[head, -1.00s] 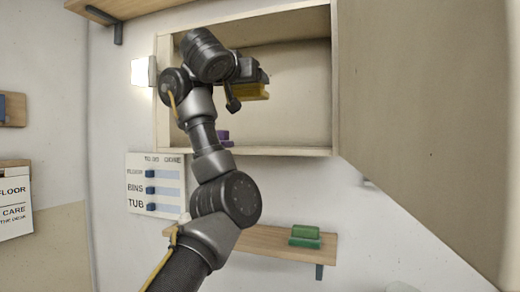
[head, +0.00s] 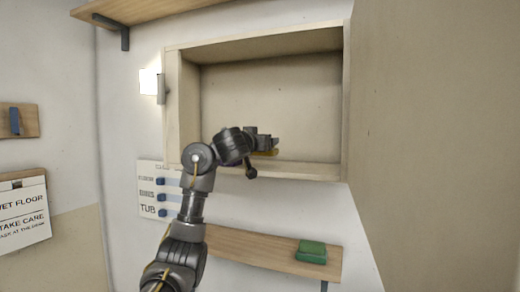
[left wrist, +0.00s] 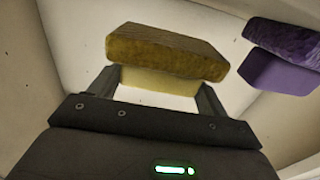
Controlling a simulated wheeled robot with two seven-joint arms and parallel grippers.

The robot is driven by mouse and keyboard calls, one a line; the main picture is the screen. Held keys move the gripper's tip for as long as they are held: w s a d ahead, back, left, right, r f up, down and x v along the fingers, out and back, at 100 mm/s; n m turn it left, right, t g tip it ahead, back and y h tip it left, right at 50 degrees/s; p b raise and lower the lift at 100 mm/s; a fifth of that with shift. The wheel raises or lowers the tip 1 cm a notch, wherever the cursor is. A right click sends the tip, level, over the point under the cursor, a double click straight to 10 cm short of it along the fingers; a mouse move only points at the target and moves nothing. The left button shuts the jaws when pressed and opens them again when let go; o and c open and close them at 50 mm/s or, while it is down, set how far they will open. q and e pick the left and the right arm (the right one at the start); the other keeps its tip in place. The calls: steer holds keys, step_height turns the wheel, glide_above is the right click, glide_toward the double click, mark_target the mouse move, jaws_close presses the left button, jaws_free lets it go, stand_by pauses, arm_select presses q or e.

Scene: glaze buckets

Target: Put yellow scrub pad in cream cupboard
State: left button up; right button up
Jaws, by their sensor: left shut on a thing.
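The cream cupboard (head: 255,46) hangs on the wall, open at the front, with its large door (head: 440,130) swung out to the right. My left gripper (head: 268,142) is low in the cupboard opening, just above the bottom edge in the picture. It is shut on the yellow scrub pad (head: 268,153), a block with a darker, rough layer over a pale yellow one. The pad (left wrist: 165,60) shows clearly between the fingers in the left wrist view. A purple scrub pad (left wrist: 283,70) is close to its right there; in the head view my gripper mostly hides it. My right gripper is out of view.
A wooden shelf (head: 255,250) below the cupboard holds a green scrub pad (head: 311,252). A lit lamp (head: 149,83) is by the cupboard's left side. A sign board (head: 150,200) hangs below left. The cupboard's upper and right interior looks empty.

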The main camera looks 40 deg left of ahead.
mark_target(257, 154)
arm_select(q)
steer(key=shift+w+a+f, duration=0.15)
steer(key=shift+f, duration=0.15)
step_height(257, 154, down, 3)
steer(key=shift+r+p, duration=0.15)
steer(key=shift+p, duration=0.65)
steer(key=shift+a, duration=0.15)
steer(key=shift+d, duration=0.2)
steer(key=shift+f, duration=0.3)
steer(key=o, duration=1)
steer(key=shift+a, duration=0.1)
